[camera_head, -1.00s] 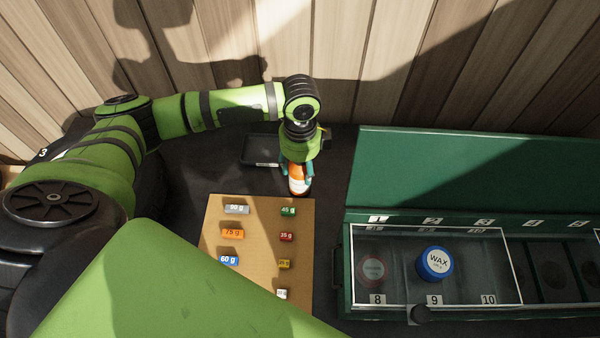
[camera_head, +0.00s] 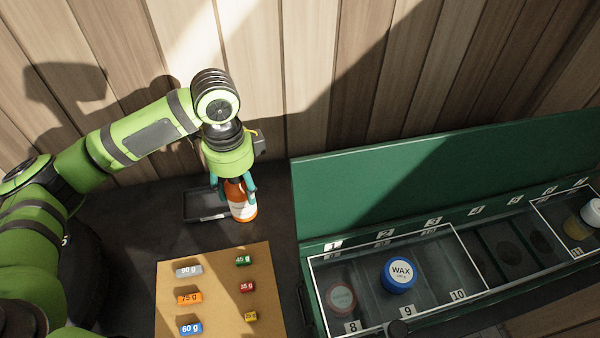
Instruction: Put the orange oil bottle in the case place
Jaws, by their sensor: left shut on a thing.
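My left gripper (camera_head: 237,188) points down and is shut on the orange oil bottle (camera_head: 241,205). The bottle is orange with a white label and stands roughly upright beside the black tray (camera_head: 193,205). I cannot tell whether its base touches the bench. The green case (camera_head: 304,258) stands to the right with its lid (camera_head: 400,175) raised at the back. It has numbered places; clear framed covers lie over its left part and its right end. My right gripper is not in view.
A blue wax tin (camera_head: 399,274) and a red-labelled round tin (camera_head: 341,298) sit in the case under the left cover. Uncovered dark round places (camera_head: 508,248) show in the middle. A tan board (camera_head: 215,318) with several coloured weights lies in front of the bottle.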

